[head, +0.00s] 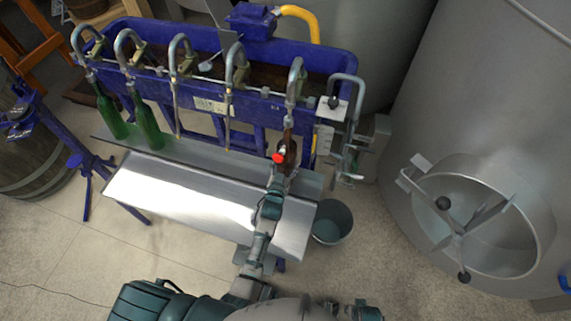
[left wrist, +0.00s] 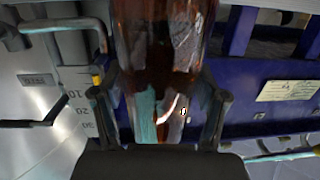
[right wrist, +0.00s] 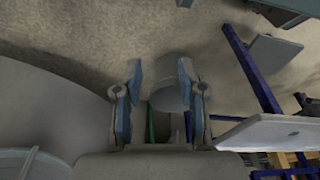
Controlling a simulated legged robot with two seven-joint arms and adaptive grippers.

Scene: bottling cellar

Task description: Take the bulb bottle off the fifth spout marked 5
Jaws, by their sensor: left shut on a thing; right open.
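A brown glass bottle (head: 287,150) stands below the fifth spout (head: 295,85) from the left on the blue filler. The spout's number cannot be read, and I cannot tell whether its tube is still inside the neck. My left gripper (head: 282,165) is shut on this bottle. In the left wrist view the brown bottle (left wrist: 160,40) fills the gap between the two fingers (left wrist: 160,110); its ends are out of frame or hidden. My right gripper (right wrist: 162,95) is open and empty, away from the filler, with the floor and a bucket beyond it.
Two green bottles (head: 113,115) (head: 150,125) hang at the first two spouts. A steel shelf (head: 170,195) runs in front of the blue trough (head: 150,85). A grey bucket (head: 332,222) stands right of the shelf. A large steel tank (head: 430,120) fills the right side.

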